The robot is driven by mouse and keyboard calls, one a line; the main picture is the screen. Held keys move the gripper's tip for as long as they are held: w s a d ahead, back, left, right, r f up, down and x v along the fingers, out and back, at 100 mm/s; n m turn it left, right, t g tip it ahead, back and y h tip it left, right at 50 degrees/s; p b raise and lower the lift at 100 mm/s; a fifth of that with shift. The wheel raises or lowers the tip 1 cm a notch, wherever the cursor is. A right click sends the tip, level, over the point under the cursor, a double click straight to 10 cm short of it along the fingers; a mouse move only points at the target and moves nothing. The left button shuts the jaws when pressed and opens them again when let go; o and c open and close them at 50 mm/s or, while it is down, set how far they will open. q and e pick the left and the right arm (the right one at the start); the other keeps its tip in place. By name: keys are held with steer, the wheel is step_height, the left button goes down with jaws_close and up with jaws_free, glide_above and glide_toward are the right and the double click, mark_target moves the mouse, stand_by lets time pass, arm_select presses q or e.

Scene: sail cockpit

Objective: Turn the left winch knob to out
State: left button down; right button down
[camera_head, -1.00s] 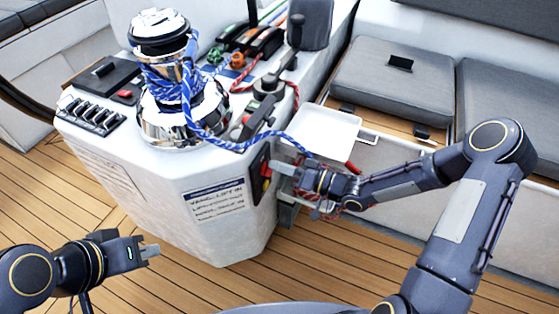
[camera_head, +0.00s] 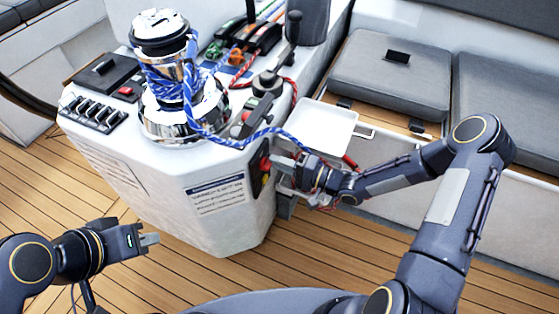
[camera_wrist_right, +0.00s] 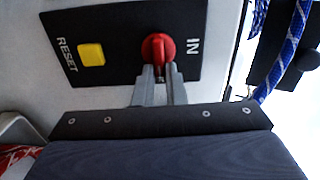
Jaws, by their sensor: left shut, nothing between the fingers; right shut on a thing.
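The winch knob (camera_wrist_right: 158,47) is a round red knob on a black panel (camera_wrist_right: 118,17), which is on the side of the white console. In the right wrist view, "IN" is printed to the right of the knob and a yellow button marked "RESET" (camera_wrist_right: 91,54) is to its left. My right gripper (camera_wrist_right: 160,72) is shut on the red knob, its fingertips at the knob's near side. In the head view my right gripper (camera_head: 275,165) reaches the panel (camera_head: 259,175) from the right. My left gripper (camera_head: 150,239) is shut and empty over the deck at lower left.
A chrome winch (camera_head: 183,115) with blue rope stands on the console (camera_head: 205,235). The blue rope runs down toward my right gripper. A white tray (camera_head: 322,128) is behind the right forearm. Grey cushions (camera_head: 390,80) lie at the back right. The wooden deck (camera_head: 330,255) in front is clear.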

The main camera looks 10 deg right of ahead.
steer(key=shift+f+m, duration=0.1)
steer(key=shift+m, duration=0.2)
steer(key=c, duration=1.5)
jaws_free()
steer(key=shift+d, duration=0.1)
steer(key=p+v, duration=0.1)
steer(key=v, duration=0.6)
steer(key=shift+s+d, duration=0.2)
steer(key=shift+d, duration=0.1)
